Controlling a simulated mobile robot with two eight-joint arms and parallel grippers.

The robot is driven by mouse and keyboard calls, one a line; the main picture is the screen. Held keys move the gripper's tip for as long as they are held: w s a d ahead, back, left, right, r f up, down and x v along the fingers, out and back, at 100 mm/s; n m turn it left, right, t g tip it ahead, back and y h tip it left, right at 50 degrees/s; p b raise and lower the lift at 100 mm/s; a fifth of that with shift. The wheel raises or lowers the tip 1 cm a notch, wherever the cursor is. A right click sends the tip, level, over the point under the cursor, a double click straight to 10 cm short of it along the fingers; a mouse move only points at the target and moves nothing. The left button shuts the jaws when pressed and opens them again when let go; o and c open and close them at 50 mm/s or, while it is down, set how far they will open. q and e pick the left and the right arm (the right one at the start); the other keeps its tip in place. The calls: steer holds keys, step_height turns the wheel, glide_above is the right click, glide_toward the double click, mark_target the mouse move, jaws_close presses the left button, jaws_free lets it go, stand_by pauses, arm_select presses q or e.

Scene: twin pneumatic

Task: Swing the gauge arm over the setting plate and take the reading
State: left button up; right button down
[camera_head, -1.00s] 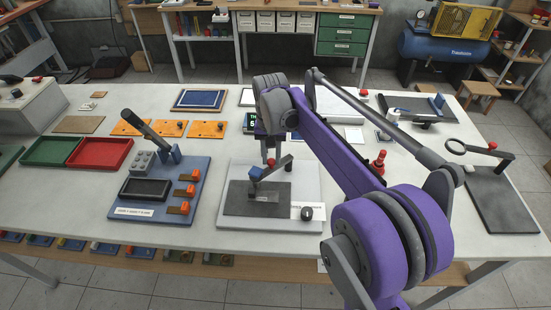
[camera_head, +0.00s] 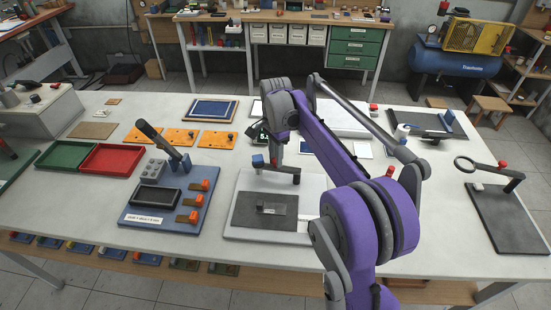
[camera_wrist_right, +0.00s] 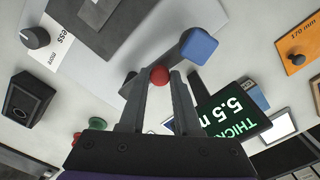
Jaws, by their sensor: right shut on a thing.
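The gauge arm, a dark bar (camera_head: 284,170) with a blue head (camera_head: 258,161), lies behind the dark grey plate (camera_head: 252,222) on a white base (camera_head: 232,234). The blue head (camera_wrist_right: 199,46) is clear of that plate. A small grey piece (camera_head: 277,209) lies on the plate; I cannot tell whether it is the setting plate. In the right wrist view my right gripper (camera_wrist_right: 158,82) is shut on the red knob (camera_wrist_right: 159,74) of the gauge arm. My left gripper is not in view.
A blue fixture (camera_head: 150,217) with orange clips and a raised lever stands left of the base. Red (camera_head: 112,157) and green (camera_head: 66,154) trays lie further left. A magnifier stand (camera_head: 510,215) is at the right. The table's front left is bare.

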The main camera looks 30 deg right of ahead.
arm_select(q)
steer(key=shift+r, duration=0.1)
arm_select(e)
steer(key=shift+w+d+m, duration=0.2)
steer(key=shift+w+m, duration=0.05)
steer(key=shift+m, duration=0.25)
steer(key=c, duration=0.6)
jaws_free()
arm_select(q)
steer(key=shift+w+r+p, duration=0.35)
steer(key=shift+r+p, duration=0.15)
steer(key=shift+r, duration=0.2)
arm_select(e)
step_height(320, 180, up, 11)
steer(key=shift+f, duration=0.1)
